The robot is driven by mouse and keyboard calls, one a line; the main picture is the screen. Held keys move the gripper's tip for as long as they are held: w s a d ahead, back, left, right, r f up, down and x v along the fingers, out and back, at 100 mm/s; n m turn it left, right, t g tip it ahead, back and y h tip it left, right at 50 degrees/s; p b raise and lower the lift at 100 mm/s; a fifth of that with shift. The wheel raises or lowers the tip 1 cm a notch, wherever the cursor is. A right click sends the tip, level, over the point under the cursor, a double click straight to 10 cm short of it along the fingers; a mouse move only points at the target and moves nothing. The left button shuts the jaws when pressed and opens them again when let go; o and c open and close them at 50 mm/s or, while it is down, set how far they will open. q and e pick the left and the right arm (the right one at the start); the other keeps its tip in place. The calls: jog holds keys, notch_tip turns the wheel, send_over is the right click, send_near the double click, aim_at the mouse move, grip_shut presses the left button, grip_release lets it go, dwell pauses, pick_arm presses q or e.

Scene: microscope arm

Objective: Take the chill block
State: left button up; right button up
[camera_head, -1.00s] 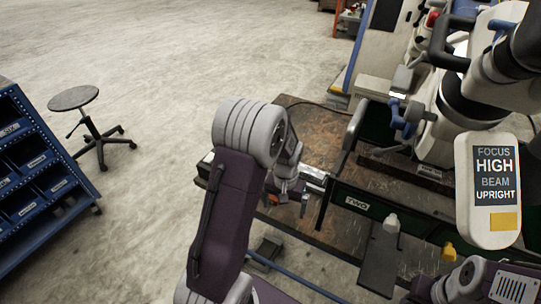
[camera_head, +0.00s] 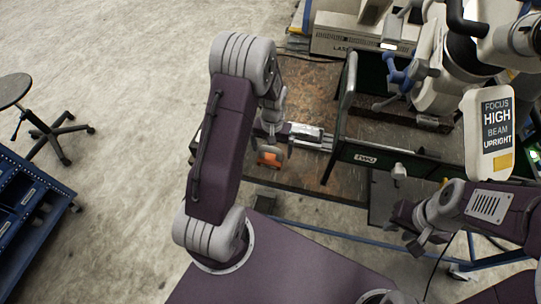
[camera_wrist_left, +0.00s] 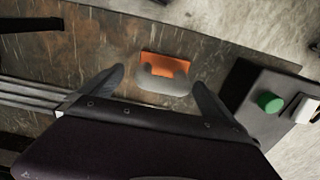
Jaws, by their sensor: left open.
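An orange block (camera_head: 270,158) with a pale grey part lies on the worn brown bench top (camera_head: 325,190). I take it to be the chill block, but I see no label on it. In the left wrist view its orange face (camera_wrist_left: 166,64) and rounded grey part (camera_wrist_left: 163,84) lie between and beyond my fingers. My left gripper (camera_head: 273,146) is open, and it also shows in the left wrist view (camera_wrist_left: 157,80). Whether the fingers touch the block is not clear. My right gripper (camera_head: 424,236) is at the lower right; its jaws are too small to judge.
A silvery part on rails (camera_head: 306,132) is just right of my left gripper. A dark green panel marked TWO (camera_head: 376,158) and the microscope (camera_head: 440,75) stand further right. A dark box with a green button (camera_wrist_left: 269,102) is at the wrist view's right.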

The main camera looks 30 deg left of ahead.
aim_at(271, 157)
pick_arm(q)
jog(key=f, duration=0.5)
jog(key=shift+a+f+p, duration=0.15)
jog(key=shift+a+p, duration=0.15)
jog(key=shift+w, duration=0.15)
jog(key=c, duration=2)
jog(key=shift+r, duration=0.2)
jog(key=shift+w+r, duration=0.1)
jog(key=shift+r, duration=0.45)
notch_tip(271, 157, up, 3)
jog(key=shift+f, duration=0.15)
jog(key=w+d+r+b, duration=0.1)
jog(key=w+d+r, duration=0.6)
jog(key=w, duration=0.1)
jog(key=shift+w+d, duration=0.25)
jog(key=shift+w, duration=0.15)
